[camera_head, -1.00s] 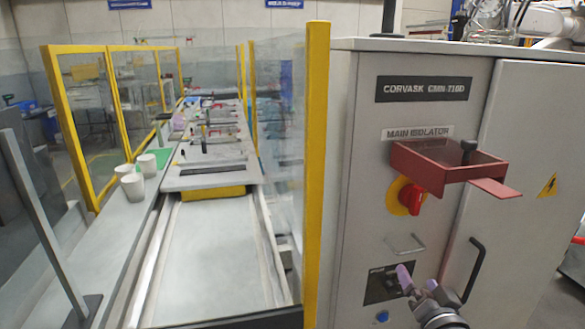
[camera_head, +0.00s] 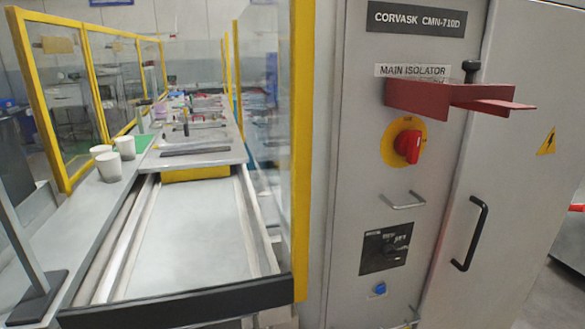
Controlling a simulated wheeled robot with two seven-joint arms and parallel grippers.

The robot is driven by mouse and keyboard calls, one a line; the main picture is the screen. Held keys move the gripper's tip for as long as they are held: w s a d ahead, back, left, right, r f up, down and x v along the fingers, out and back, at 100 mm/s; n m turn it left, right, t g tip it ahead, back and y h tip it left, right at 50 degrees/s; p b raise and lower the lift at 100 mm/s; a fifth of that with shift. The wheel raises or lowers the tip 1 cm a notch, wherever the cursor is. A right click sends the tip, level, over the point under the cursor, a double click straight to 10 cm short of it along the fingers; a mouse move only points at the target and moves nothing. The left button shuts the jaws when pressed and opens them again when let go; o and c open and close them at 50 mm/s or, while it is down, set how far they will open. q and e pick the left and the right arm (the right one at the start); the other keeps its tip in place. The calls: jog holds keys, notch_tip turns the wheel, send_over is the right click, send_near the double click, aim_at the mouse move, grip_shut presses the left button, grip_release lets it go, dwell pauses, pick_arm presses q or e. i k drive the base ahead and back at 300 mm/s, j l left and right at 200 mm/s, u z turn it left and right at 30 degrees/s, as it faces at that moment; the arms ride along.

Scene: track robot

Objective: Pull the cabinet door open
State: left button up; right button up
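The grey cabinet fills the right side of the head view. Its door (camera_head: 522,190) is at the right and looks shut, its edge flush with the front panel. A black vertical bar handle (camera_head: 473,233) is on the door near its left edge. Left of the door, the fixed panel (camera_head: 352,160) carries a red rotary isolator switch (camera_head: 408,146) on a yellow disc, a small metal loop handle (camera_head: 403,202) and a black dial plate (camera_head: 386,249). Neither of my grippers shows in the view.
A red metal bracket (camera_head: 440,98) with a black knob juts out above the switch. A yellow-framed clear guard (camera_head: 301,150) stands left of the cabinet. Beyond it runs a track (camera_head: 195,235) with white cups (camera_head: 108,166) beside it.

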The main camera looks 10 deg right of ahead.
aim_at(517, 179)
jog(key=z, duration=1.75)
